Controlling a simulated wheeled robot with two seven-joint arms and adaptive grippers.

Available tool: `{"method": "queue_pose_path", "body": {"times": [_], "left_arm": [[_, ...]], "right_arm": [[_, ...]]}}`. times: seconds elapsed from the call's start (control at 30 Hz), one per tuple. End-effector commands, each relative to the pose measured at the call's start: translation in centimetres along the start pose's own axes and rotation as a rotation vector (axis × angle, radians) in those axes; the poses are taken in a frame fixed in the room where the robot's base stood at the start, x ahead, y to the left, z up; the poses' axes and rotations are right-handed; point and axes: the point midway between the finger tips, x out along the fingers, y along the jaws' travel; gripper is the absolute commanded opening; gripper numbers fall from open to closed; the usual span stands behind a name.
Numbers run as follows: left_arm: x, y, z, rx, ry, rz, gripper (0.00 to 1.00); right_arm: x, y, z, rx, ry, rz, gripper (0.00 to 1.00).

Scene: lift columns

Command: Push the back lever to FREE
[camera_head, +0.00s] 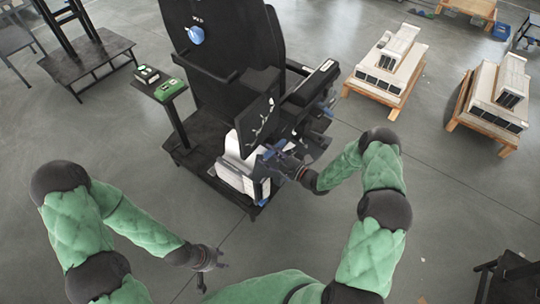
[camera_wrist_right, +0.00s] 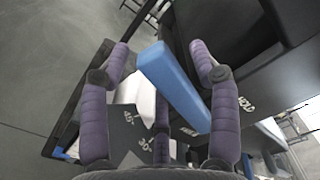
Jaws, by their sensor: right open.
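A black lift column unit (camera_head: 235,60) stands in the middle of the head view. A blue lever (camera_wrist_right: 172,85) with a flat bar-like handle shows large in the right wrist view. My right gripper (camera_head: 280,152) is at the unit's front side. In the right wrist view its fingers (camera_wrist_right: 160,75) are spread apart, with the lever between them; contact cannot be told. White markings (camera_wrist_right: 245,105) are on a dark panel beside the lever, too small to read. Whether this is the back lever cannot be told. My left gripper (camera_head: 213,268) hangs low, away from the unit, its fingers apart and empty.
Wooden pallets with pale stacked parts (camera_head: 392,60) stand at right. The grey floor between is clear.

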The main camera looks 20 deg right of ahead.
Motion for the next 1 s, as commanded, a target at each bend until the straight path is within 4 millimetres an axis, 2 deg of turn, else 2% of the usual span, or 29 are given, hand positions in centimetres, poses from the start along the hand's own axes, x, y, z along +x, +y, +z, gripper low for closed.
{"method": "queue_pose_path", "body": {"times": [0.17, 0.2, 0.4, 0.43, 0.77, 1.0], "left_arm": [[0.0, 0.0, 0.0, 0.0, 0.0, 0.0, 0.4], [0.0, 0.0, 0.0, 0.0, 0.0, 0.0, 0.4], [0.0, 0.0, 0.0, 0.0, 0.0, 0.0, 0.4], [0.0, 0.0, 0.0, 0.0, 0.0, 0.0, 0.4], [0.6, -0.2, 0.0, 0.0, 0.0, 0.0, 0.4], [2.4, -0.9, -0.1, 0.0, 0.0, 0.0, 0.4]], "right_arm": [[0.0, 0.0, 0.0, 0.0, 0.0, 0.0, 0.62], [0.0, 0.0, 0.0, 0.0, 0.0, 0.0, 0.59], [0.0, 0.0, 0.0, 0.0, 0.0, 0.0, 0.03], [0.0, 0.0, 0.0, 0.0, 0.0, 0.0, 0.0], [0.0, 0.5, -0.1, -0.034, 0.0, 0.0, 0.0], [0.0, 2.0, -0.4, -0.165, 0.0, 0.0, 0.0]]}}
